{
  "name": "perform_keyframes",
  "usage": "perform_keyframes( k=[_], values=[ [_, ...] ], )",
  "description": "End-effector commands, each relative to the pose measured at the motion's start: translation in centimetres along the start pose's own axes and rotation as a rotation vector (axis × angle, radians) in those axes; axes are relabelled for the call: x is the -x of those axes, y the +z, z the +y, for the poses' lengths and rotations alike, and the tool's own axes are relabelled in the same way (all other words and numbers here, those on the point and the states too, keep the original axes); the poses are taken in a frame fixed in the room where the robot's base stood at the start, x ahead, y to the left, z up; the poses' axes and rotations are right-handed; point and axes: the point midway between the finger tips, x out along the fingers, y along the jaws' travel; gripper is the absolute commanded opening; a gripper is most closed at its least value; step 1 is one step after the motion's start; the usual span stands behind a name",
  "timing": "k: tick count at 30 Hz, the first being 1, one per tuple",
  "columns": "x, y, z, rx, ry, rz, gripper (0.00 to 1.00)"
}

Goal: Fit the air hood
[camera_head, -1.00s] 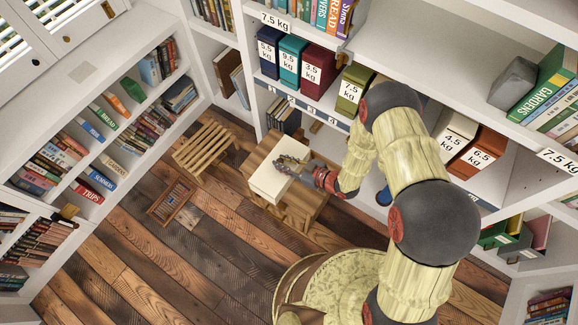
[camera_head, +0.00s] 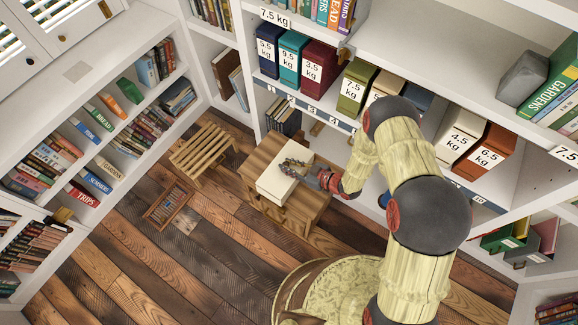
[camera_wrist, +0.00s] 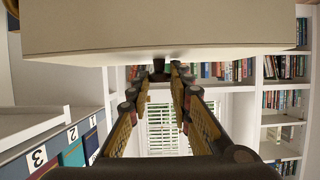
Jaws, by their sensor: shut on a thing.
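The air hood looks to be the cream-white box (camera_head: 272,186) with a small knob, also large across the top of the wrist view (camera_wrist: 160,36). My gripper (camera_head: 293,166) lies over the box's face in the head view. In the wrist view its fingertips (camera_wrist: 158,72) close on the short dark knob (camera_wrist: 158,62) on the box's near face. The box is over a wooden block-like stand (camera_head: 312,200) with a slatted side; I cannot tell if it touches the stand. Part of the box is hidden behind my gripper.
A wooden slatted stool (camera_head: 200,152) and a small crate (camera_head: 168,205) are on the plank floor to the left. White shelves (camera_head: 330,120) with weight-labelled boxes stand behind, numbered along an edge. Bookshelves (camera_head: 100,130) line the left. The floor in front is clear.

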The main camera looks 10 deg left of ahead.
Motion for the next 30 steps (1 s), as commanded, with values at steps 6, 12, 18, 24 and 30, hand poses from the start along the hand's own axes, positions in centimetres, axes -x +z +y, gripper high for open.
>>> perform_keyframes(
  k=[6, 12, 18, 24, 30],
  values=[
    [-0.1, 0.3, 0.0, -0.001, 0.0, 0.0, 0.25],
    [-0.1, 0.3, 0.0, 0.0, 0.0, 0.0, 0.36],
    [-0.1, 0.3, 0.0, -0.001, 0.0, 0.0, 0.39],
    [0.0, -0.1, 0.0, 0.0, 0.0, 0.0, 0.39],
    [2.9, -0.2, 0.2, -0.004, 0.005, -0.001, 0.39]
  ],
)
